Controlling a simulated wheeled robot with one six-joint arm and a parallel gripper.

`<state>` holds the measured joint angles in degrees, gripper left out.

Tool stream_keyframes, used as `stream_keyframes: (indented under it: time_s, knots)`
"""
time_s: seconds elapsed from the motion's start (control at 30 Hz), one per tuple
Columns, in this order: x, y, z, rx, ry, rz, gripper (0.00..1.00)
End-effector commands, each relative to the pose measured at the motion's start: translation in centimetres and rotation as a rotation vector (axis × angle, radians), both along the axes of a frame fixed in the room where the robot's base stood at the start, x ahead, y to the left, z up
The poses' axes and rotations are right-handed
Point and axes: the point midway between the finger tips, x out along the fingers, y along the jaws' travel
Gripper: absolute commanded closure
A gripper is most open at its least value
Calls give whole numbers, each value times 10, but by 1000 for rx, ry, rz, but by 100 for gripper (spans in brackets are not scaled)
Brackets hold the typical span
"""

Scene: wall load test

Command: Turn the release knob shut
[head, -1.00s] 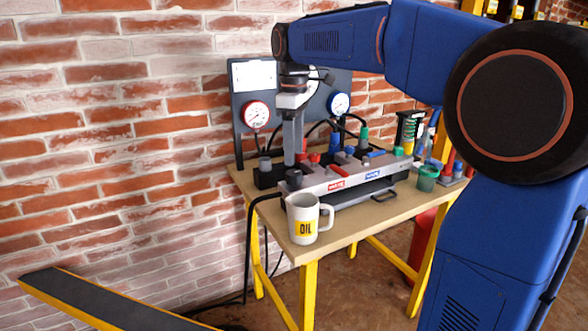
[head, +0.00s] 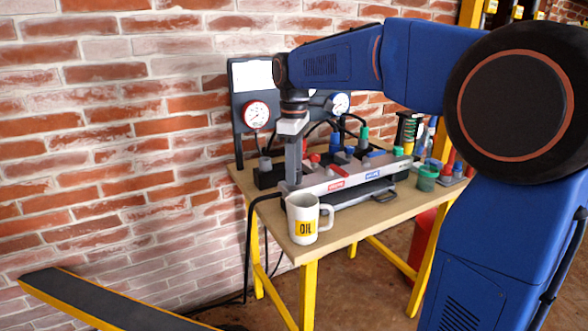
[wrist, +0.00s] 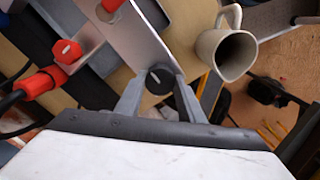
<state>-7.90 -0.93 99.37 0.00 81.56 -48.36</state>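A black round knob (wrist: 160,80) with a pale mark is on the end of the grey manifold (head: 345,182), which lies on the bench. My gripper (wrist: 159,88) points down at it, with one finger on each side of the knob. The fingers stand apart; a small gap shows on the left side, and on the right I cannot tell whether the finger touches. In the head view my gripper (head: 292,182) is at the manifold's left end and hides the knob.
A white mug marked OIL (head: 303,218) stands close in front of the knob; it also shows in the wrist view (wrist: 228,52). Red fittings (wrist: 67,51) and hoses are to the other side. A panel with gauges (head: 256,115) stands behind.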

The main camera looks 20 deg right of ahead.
Motion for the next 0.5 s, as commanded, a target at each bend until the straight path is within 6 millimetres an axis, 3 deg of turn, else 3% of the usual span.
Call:
stream_keyframes:
  time_s: [0.5]
  knots:
    - [0,0,0,0,0,-124,87]
